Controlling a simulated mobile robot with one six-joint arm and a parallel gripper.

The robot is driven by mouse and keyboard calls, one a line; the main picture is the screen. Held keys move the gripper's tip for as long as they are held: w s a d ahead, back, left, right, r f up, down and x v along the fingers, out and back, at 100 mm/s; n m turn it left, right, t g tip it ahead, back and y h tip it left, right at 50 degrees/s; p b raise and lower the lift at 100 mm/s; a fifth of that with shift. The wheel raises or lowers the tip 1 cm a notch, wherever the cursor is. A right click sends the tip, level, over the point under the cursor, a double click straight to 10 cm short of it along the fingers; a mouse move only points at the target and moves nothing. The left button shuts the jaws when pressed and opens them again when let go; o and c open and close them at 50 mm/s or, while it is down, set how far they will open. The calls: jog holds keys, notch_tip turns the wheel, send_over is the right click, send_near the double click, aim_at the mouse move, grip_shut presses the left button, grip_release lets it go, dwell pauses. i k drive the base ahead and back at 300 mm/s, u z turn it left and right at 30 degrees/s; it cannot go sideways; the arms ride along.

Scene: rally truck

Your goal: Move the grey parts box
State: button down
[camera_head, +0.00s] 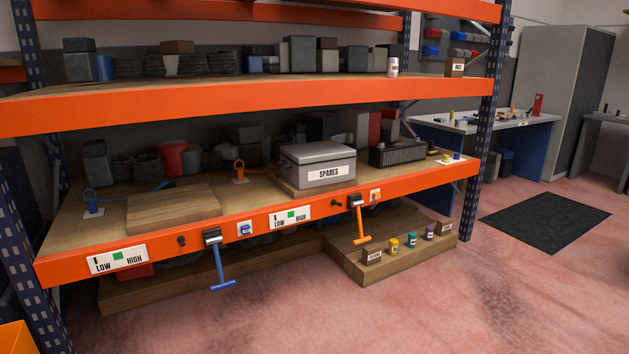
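The grey parts box (316,166) has a closed lid and a white label reading "SPARES". It sits upright on a thin wooden board on the middle shelf (258,199) of the orange rack, right of the shelf's centre. My gripper is not in view, and nothing is seen touching the box.
A bare wooden block (173,208) lies left of the box. A dark ribbed crate (397,153) stands to its right. Blue (222,270) and orange (361,225) T-handles hang from the shelf's front edge. Small bottles stand on a low wooden platform (350,265). The floor in front is clear.

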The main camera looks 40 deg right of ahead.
aim_at(305, 166)
jog(key=u, duration=0.15)
jog(key=i, duration=1.3)
jog(key=z, duration=0.35)
